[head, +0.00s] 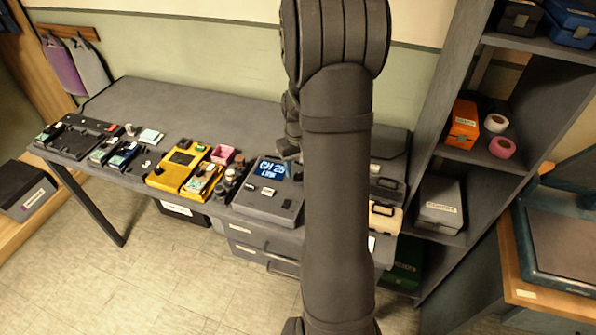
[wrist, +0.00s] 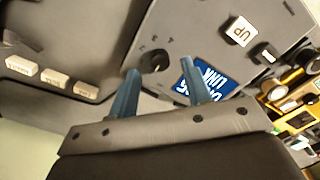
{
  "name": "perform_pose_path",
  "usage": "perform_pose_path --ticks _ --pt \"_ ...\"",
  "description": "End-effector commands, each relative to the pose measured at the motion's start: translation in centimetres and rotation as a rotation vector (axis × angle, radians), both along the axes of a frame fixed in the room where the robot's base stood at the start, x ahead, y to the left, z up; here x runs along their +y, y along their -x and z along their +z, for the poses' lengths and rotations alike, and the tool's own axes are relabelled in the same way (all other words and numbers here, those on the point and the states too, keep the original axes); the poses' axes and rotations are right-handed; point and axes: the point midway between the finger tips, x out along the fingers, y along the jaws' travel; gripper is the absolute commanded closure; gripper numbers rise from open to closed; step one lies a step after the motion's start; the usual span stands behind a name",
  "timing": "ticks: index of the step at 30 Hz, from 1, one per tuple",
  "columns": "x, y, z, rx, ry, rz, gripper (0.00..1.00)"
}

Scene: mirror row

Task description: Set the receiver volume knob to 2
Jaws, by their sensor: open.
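The receiver is a grey unit (head: 268,206) on the table, with a blue display (head: 274,170) that reads CH 25 in the head view. In the wrist view its grey panel (wrist: 190,25) fills the top middle, and the display (wrist: 197,78) is tilted and partly behind a finger. A dark round knob (wrist: 155,62) with small marks around it sits on the panel; its setting is too small to read. My gripper (wrist: 160,67) is open, with its two blue fingers apart on either side of the knob in the picture. I cannot tell whether they touch it.
A white UP button (wrist: 241,31) and a dark knob (wrist: 266,54) lie right of the display. Another grey unit with white labelled buttons (wrist: 53,77) is at left. A yellow unit (head: 172,168) stands left of the receiver; a shelf (head: 480,100) rises at right.

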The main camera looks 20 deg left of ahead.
Motion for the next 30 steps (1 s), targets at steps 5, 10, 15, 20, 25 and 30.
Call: perform_pose_path --ticks 5,10,15,20,25,30 --pt "0.0 0.0 -1.9 0.001 0.0 0.0 0.55" --pt "0.0 0.0 -2.5 0.0 0.0 0.0 0.55" --pt "0.0 0.0 -2.4 -0.001 -0.001 0.0 0.55" --pt "0.0 0.0 -2.4 0.0 0.0 0.0 0.81" --pt "0.0 0.0 -2.4 0.0 0.0 0.0 1.0" --pt "0.0 0.0 -2.4 0.0 0.0 -0.014 1.0"
